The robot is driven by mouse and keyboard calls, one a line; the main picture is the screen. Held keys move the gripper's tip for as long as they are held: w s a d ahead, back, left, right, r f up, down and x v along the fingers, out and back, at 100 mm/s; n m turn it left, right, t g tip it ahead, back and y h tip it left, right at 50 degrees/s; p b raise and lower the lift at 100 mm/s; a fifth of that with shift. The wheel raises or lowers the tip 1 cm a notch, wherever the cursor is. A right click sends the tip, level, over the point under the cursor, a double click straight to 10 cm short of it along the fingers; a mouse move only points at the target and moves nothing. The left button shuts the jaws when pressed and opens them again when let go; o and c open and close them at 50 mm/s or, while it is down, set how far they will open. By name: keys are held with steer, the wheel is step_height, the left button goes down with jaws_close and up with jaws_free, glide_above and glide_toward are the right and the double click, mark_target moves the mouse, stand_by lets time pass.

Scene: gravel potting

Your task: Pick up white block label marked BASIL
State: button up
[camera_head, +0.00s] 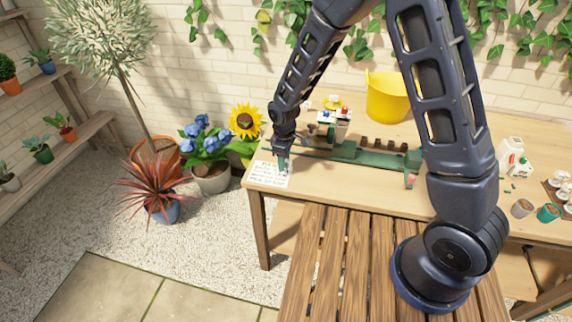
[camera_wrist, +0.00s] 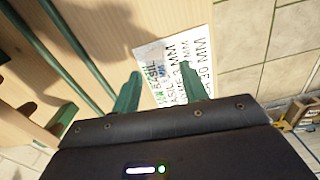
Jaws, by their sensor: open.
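In the head view my gripper (camera_head: 283,167) points down over the sheet at the table's left end, and the block cannot be made out there.
The printed sheet (camera_head: 266,176) lies near the front left corner of the wooden table (camera_head: 375,203). A green rack (camera_head: 350,152) with dark pots stands right of my gripper. A yellow bucket (camera_head: 388,98) stands at the back. Potted flowers (camera_head: 205,150) stand left of the table.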

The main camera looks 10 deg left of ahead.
steer(key=shift+f, duration=1.4)
jaws_close()
steer(key=shift+r, duration=0.1)
